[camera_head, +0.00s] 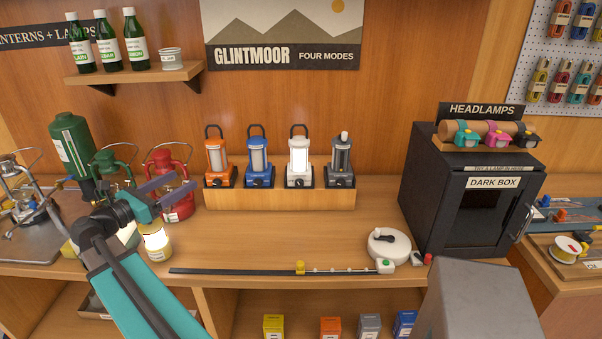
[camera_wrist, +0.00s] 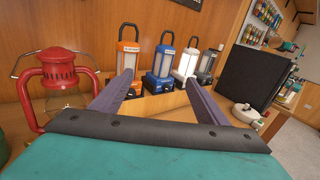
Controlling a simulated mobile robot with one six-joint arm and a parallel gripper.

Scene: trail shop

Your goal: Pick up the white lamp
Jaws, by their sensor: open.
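The white lamp (camera_head: 299,160) stands upright in a wooden stand (camera_head: 280,200) at the back of the counter, third from the left in a row. An orange lamp (camera_head: 218,158) and a blue lamp (camera_head: 259,158) are to its left, a dark grey lamp (camera_head: 341,160) to its right. My gripper (camera_head: 172,190) is open and empty, left of the stand and in front of a red lantern. In the wrist view, the white lamp (camera_wrist: 186,66) shows beyond and between the open fingers (camera_wrist: 162,92), nearer the right one, and is not touched.
A dark box (camera_head: 470,190) stands at right. A black rail (camera_head: 240,271) and a white round device (camera_head: 388,245) lie along the front edge.

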